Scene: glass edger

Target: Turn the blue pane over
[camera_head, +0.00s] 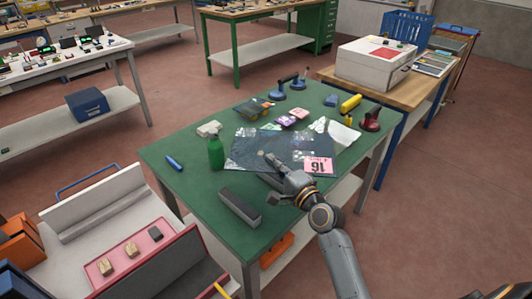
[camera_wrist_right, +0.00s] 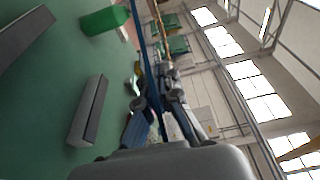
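The blue pane (camera_head: 245,152) is a dark, see-through sheet over the middle of the green table, its broad face up. My right gripper (camera_head: 270,160) is at its near edge, with a finger lying over the pane. In the right wrist view the pane (camera_wrist_right: 150,60) shows edge-on as a thin blue strip, level and seemingly a little above the table top. It runs between the fingers of the right gripper (camera_wrist_right: 158,105), which look closed on it. My left gripper is not in view.
On the green table (camera_head: 185,190) stand a green bottle (camera_head: 216,154), a dark bar (camera_head: 240,207), a blue marker (camera_head: 174,163) and a pink card marked 16 (camera_head: 319,166). Suction cups (camera_head: 278,93), a red-based tool (camera_head: 370,120) and a yellow roller (camera_head: 350,103) are behind.

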